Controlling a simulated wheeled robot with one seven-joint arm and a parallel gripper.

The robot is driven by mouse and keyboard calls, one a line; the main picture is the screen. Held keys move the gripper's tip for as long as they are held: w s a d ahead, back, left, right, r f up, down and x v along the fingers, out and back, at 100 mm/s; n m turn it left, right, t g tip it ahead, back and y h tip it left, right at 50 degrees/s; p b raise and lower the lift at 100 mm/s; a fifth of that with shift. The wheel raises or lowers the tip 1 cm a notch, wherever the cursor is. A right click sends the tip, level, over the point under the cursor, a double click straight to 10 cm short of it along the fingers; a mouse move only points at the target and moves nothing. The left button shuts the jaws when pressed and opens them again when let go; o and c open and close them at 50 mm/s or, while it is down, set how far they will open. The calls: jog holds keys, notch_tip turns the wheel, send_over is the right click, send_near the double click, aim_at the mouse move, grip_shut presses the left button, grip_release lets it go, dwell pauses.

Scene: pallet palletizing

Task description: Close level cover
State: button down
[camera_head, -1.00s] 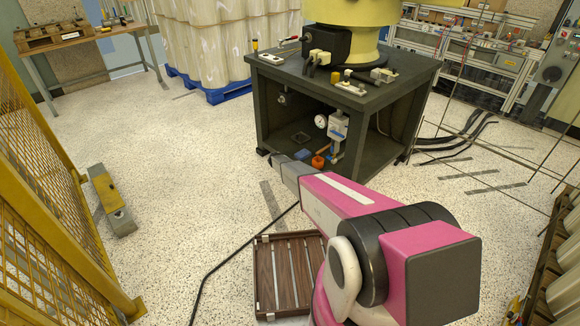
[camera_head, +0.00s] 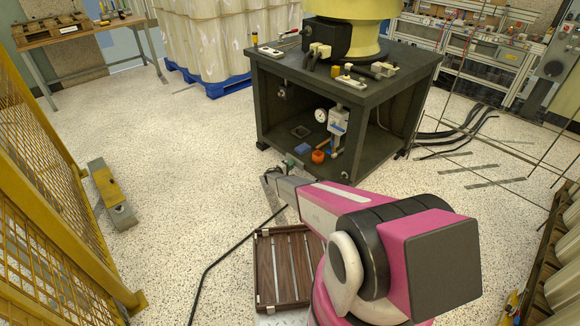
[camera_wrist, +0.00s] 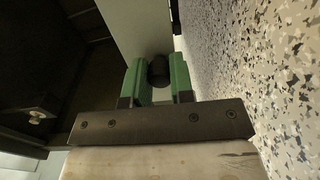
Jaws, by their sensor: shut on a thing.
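My gripper (camera_wrist: 157,82) has green fingers, one on each side of a dark cylindrical knob (camera_wrist: 159,72), and is shut on it. The knob stands against a pale grey-green panel (camera_wrist: 135,25) in the wrist view. I cannot tell for sure whether this panel is the level cover. In the head view my gripper (camera_head: 288,164) is low at the front left of the dark work stand, near its open lower shelf. What it holds is too small to make out there.
The dark stand (camera_head: 345,92) carries a yellow machine base, with a gauge (camera_head: 321,115) and an orange item (camera_head: 318,156) below. A brown slatted crate (camera_head: 283,268) lies on the floor in front. A yellow fence (camera_head: 50,200) bounds the left.

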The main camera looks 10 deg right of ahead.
jog(key=shift+f, duration=0.15)
jog(key=c, duration=1)
grip_release()
jog(key=v, duration=1)
jog(key=shift+s+a+f, duration=0.1)
jog(key=shift+s+a, duration=0.15)
